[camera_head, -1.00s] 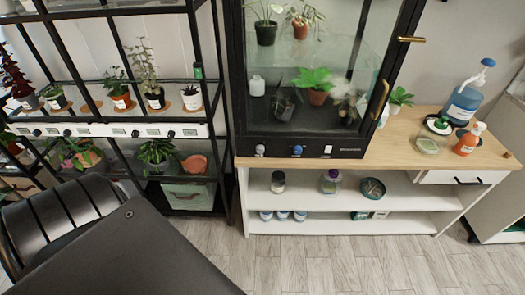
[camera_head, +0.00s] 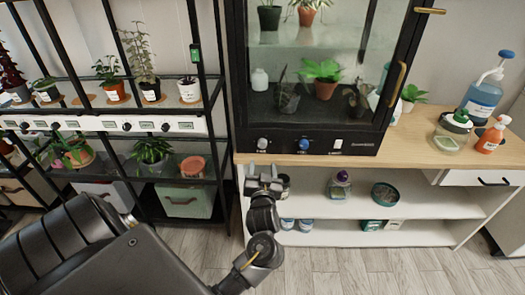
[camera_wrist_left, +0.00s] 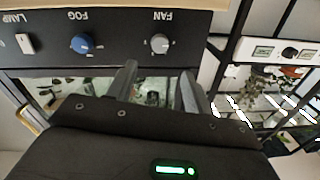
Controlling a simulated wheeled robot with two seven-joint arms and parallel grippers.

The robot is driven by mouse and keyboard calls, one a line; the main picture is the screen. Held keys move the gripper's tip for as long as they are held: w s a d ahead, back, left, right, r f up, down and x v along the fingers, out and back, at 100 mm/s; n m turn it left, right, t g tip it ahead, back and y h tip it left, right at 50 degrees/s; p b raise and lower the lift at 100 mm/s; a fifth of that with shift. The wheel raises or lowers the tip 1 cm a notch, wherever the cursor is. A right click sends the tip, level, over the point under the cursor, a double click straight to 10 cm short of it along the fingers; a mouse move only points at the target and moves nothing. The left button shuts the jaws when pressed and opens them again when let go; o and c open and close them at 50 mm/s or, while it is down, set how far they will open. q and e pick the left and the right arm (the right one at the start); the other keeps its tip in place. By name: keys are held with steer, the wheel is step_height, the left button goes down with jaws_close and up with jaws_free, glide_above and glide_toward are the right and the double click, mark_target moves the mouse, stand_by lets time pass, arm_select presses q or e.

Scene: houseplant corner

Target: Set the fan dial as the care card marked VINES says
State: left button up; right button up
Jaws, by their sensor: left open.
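The fan dial (camera_head: 262,143) is a grey-white knob at the left end of the glass cabinet's black front panel. In the left wrist view, which is upside down, the dial (camera_wrist_left: 160,43) sits by the word FAN, its pointer direction hard to make out. My left gripper (camera_head: 264,171) is open and empty, just below and in front of the panel; its fingertips (camera_wrist_left: 157,82) are apart from the dial. No card reading VINES can be made out; the pot labels are too small to read. My right gripper is out of view.
Beside the fan dial are the blue FOG knob (camera_head: 304,144) and the white LAMP switch (camera_head: 338,144). A black plant rack (camera_head: 222,120) with its own dial strip stands left. Bottles stand on the wooden top (camera_head: 415,140) at right. A white shelf (camera_head: 400,232) lies below.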

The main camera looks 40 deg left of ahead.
mark_target(263, 146)
arm_select(q)
steer(key=x, duration=0.9)
steer(key=shift+w+a, duration=0.1)
steer(key=shift+w, duration=0.1)
steer(key=shift+w+a, duration=0.3)
steer(key=shift+w, duration=0.1)
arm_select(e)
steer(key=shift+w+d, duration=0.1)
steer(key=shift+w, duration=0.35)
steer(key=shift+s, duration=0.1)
